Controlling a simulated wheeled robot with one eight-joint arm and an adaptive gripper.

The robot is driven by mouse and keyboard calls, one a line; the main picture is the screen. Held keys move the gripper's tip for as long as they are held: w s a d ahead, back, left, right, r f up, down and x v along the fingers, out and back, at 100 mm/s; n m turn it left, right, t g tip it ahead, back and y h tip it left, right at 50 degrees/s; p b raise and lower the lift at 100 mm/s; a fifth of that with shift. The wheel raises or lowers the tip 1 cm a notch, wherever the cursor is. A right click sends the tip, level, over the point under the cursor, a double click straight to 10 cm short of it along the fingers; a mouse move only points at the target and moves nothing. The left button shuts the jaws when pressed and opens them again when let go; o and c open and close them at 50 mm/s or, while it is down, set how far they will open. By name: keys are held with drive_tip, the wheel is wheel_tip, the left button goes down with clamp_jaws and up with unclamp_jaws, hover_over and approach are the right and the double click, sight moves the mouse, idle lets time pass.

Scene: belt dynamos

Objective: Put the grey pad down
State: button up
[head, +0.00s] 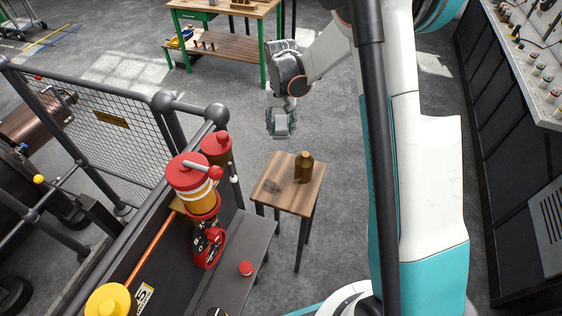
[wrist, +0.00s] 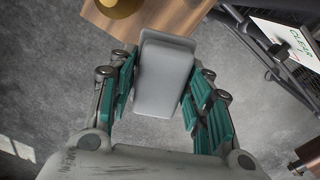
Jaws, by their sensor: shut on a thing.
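The grey pad (wrist: 165,72) is a light grey block with rounded edges, held between the green-lined fingers of my gripper (wrist: 162,95) in the wrist view. My gripper is shut on it. In the head view my gripper (head: 281,122) hangs above the floor, beyond the far edge of a small wooden table (head: 290,198); the pad itself is hard to make out there. The table's wooden top (wrist: 190,15) shows at the top of the wrist view, past the far end of the pad.
To the left is a dark bench with red-capped canisters (head: 193,182) and a red knob (head: 246,268). A mesh fence (head: 110,125) and a green-legged workbench (head: 225,45) stand further off.

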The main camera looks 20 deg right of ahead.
sight(281, 165)
wheel_tip(281, 165, down, 18)
drive_tip(key=b, duration=0.5)
drive_tip(key=shift+r, duration=0.2)
drive_tip(key=shift+f, duration=0.15)
drive_tip(key=o, duration=1.2)
